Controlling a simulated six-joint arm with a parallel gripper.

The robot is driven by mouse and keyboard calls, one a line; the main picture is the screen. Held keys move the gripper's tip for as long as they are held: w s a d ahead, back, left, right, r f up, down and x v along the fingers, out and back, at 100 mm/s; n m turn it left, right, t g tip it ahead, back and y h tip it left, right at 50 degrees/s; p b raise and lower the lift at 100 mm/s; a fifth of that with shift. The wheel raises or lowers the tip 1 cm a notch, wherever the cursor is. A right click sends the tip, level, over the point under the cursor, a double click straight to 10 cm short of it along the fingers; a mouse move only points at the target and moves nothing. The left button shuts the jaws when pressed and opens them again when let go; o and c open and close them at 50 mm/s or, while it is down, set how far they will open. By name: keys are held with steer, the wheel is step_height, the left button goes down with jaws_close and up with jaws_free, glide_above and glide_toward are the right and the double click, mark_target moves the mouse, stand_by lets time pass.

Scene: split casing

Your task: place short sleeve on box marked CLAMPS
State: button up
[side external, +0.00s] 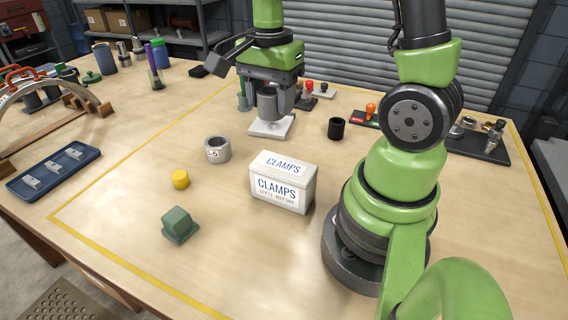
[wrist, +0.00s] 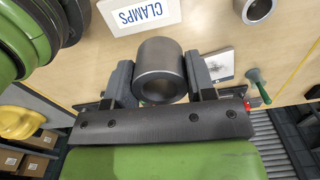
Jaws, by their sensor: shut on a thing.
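My gripper (side external: 267,101) is shut on a grey metal sleeve (side external: 268,107), with one finger on each side of it. In the wrist view the sleeve (wrist: 158,72) sits between the fingers, its open bore facing the camera. It is held above a white plate (side external: 264,129); I cannot tell the exact gap. The white box marked CLAMPS (side external: 284,183) stands on the table nearer the side camera, apart from the gripper, its lid clear. Its lettered face shows at the top of the wrist view (wrist: 137,14). A second grey ring (side external: 218,150) stands on the table left of the box.
A blue tray (side external: 54,174) is at the far left. The front middle of the table is clear.

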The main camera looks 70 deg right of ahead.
steer(key=a, duration=0.1)
steer(key=n, duration=0.1)
glide_above(269, 161)
step_height(269, 161, down, 5)
steer(key=shift+r, duration=0.15)
steer(key=shift+f, duration=2.4)
steer(key=shift+f, duration=0.15)
steer(key=o, duration=1.1)
steer(key=shift+o, duration=0.2)
